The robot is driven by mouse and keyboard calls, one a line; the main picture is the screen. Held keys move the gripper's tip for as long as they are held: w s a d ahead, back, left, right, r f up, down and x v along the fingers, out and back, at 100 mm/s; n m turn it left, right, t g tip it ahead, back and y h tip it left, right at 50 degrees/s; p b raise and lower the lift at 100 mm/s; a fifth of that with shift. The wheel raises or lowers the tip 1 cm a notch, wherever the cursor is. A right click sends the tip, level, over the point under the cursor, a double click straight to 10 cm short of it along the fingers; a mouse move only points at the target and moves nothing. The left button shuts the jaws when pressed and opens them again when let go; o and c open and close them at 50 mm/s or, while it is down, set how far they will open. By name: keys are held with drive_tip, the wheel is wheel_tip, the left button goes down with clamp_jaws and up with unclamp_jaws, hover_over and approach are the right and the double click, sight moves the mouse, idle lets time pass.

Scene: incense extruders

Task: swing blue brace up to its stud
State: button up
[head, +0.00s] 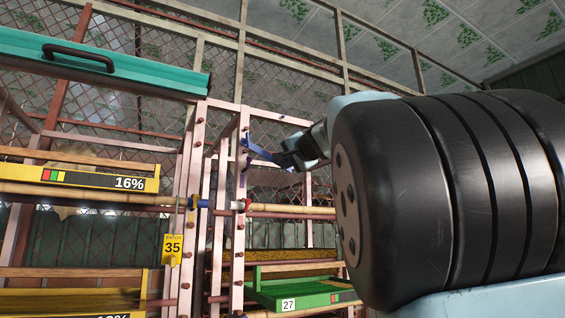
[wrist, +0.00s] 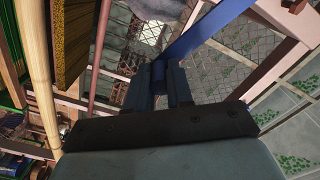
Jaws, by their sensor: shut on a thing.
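The blue brace (head: 257,148) is a flat bar slanting beside the pink upright frame in the head view, its upper end close to a post. My gripper (head: 283,159) is at its lower right end. In the wrist view my gripper (wrist: 159,82) has its two dark fingers closed around a short blue round grip (wrist: 159,70), and the brace (wrist: 215,30) runs from there to the upper right. Several brown studs, one of them on the right post (head: 240,226), stick out of the pink posts. I cannot tell which stud belongs to the brace.
A bamboo pole (head: 90,194) crosses the frame below the brace, with a blue collar (head: 192,202) on it. A green tray (head: 300,291) is lower down. A teal drawer (head: 100,62) with a black handle is upper left.

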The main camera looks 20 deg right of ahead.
clamp_jaws()
drive_tip(key=shift+r, duration=0.1)
drive_tip(key=shift+d+r+n, duration=0.15)
drive_tip(key=shift+r+n, duration=0.35)
drive_tip(key=shift+d+r+n, duration=0.15)
drive_tip(key=shift+r+n, duration=0.35)
drive_tip(key=r+n, duration=0.5)
drive_tip(key=a+r+n, duration=0.1)
drive_tip(key=r+n, duration=0.1)
drive_tip(key=r, duration=0.1)
drive_tip(key=shift+r+n, duration=0.15)
drive_tip(key=shift+n, duration=0.25)
drive_tip(key=shift+s+a+r+n, duration=0.1)
drive_tip(key=shift+a+r+n, duration=0.4)
drive_tip(key=shift+r+n, duration=0.25)
drive_tip(key=shift+s+a+r+n, duration=0.1)
drive_tip(key=shift+a+r+n, duration=0.45)
drive_tip(key=shift+n, duration=0.3)
drive_tip(key=shift+d, duration=0.1)
drive_tip(key=o, duration=0.7)
unclamp_jaws()
